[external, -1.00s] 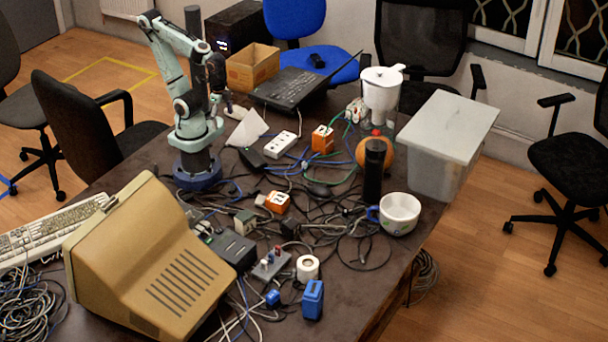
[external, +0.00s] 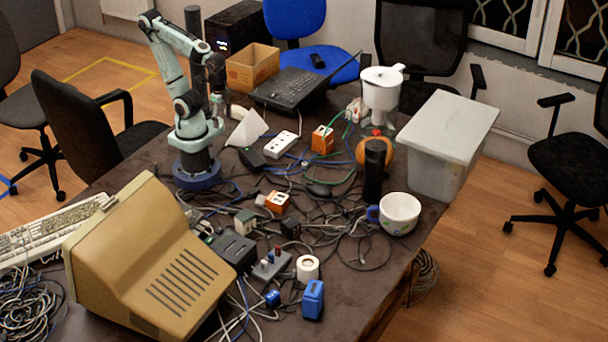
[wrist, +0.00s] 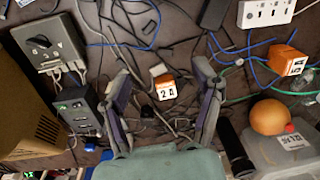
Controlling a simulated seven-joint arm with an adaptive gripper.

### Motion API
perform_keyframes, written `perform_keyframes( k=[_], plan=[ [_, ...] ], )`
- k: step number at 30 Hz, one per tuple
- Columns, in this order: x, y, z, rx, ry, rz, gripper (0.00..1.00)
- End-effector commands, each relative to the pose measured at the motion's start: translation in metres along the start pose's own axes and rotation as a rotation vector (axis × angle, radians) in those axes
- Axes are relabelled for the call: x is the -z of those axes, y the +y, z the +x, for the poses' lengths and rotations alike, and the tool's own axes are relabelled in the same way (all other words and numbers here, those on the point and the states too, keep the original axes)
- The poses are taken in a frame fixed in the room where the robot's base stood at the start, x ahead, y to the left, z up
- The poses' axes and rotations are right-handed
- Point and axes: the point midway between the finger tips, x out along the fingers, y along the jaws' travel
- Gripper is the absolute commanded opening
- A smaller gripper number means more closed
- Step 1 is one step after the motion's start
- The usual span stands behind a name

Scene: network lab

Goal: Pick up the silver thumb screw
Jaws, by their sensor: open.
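I cannot make out the silver thumb screw in either view; it may be too small or hidden among the cables. My gripper shows in the wrist view (wrist: 168,92) with its two dark fingers spread apart and nothing held between them. Between the fingers, in the picture, lies an orange-and-white block marked 24 (wrist: 165,86), on the cluttered table. In the external view my gripper (external: 217,101) hangs beside my arm near the back left of the table. Its fingertips are small and dark there.
Loose cables cover the middle of the table. A power strip (external: 282,144), an orange box (external: 322,140), a dark cylinder (external: 374,172), a cup (external: 400,214) and a plastic bin (external: 445,140) stand around them. An old beige monitor (external: 160,265) fills the front left.

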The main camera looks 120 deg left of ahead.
Motion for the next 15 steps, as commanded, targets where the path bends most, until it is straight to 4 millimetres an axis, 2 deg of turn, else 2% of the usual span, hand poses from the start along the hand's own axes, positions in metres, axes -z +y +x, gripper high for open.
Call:
perform_keyframes(
  k=[11, 15],
  plan=[
    [0.000, 0.000, 0.000, 0.000, 0.000, 0.009, 0.54],
    [0.011, 0.002, -0.001, -0.002, 0.057, 0.133, 0.54]
  ],
)
